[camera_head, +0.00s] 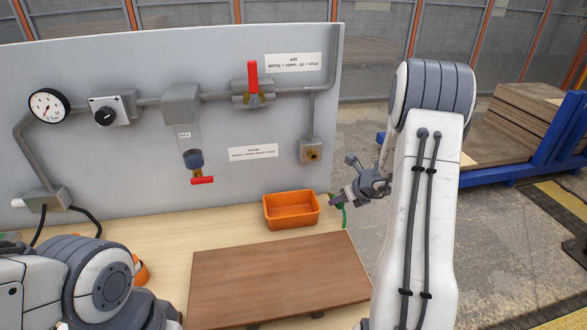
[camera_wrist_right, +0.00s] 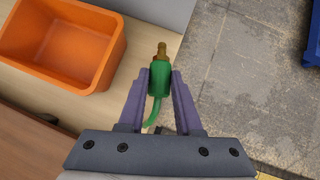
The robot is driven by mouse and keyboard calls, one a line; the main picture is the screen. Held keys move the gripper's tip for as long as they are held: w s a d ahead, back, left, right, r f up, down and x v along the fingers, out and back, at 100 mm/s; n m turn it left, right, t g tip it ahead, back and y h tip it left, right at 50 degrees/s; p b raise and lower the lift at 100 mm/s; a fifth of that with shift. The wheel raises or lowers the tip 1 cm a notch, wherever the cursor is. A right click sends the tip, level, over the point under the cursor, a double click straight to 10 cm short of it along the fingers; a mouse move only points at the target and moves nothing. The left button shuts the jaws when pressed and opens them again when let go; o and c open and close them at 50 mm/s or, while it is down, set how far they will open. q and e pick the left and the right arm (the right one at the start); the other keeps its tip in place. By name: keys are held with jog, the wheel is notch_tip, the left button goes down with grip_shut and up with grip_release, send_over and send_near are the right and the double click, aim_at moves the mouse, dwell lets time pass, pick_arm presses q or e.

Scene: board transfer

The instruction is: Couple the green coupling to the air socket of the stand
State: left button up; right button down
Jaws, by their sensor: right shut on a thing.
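The green coupling (camera_wrist_right: 160,78) has a brass tip pointing away from my right gripper (camera_wrist_right: 159,80). The right gripper's two purple fingers are shut on it, one on each side. A green hose bends back below it. In the head view the right gripper (camera_head: 337,201) is just right of the orange bin, and a bit of green hose (camera_head: 344,213) shows. The air socket (camera_head: 313,153) is a brass fitting on a grey box on the stand's panel (camera_head: 230,120), above and left of the right gripper, apart from it. My left gripper is not in view.
The orange bin (camera_head: 292,222) stands at the foot of the panel, close to the right gripper. A brown board (camera_head: 280,280) lies on the table in front. A red-handled valve (camera_head: 253,82) and a gauge (camera_head: 48,105) are on the panel. Open floor lies to the right.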

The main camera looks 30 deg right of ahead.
jog(key=s+a+r+m+y+p, duration=0.1)
jog(key=s+a+r+m+p, duration=0.1)
jog(key=r, duration=0.5)
jog(key=s+a+r+m+t+y+p, duration=0.1)
jog(key=s+a+r+m+p, duration=0.2)
jog(key=a+r+p, duration=0.3)
jog(key=shift+s+a+r+p, duration=0.3)
jog(key=shift+s+r+p, duration=0.35)
jog(key=shift+r+p, duration=0.35)
jog(key=shift+s+f, duration=0.1)
jog(key=shift+f, duration=0.05)
jog(key=w, duration=0.2)
jog(key=w+d+p, duration=0.1)
jog(key=w, duration=0.2)
jog(key=shift+w+d, duration=0.25)
jog(key=shift+w, duration=0.05)
jog(key=shift+w+d+p, duration=0.2)
jog(key=shift+w+p, duration=0.1)
jog(key=shift+w, duration=0.4)
jog(key=shift+w+d+p, duration=0.15)
jog(key=shift+w+p, duration=0.15)
jog(key=shift+w, duration=0.4)
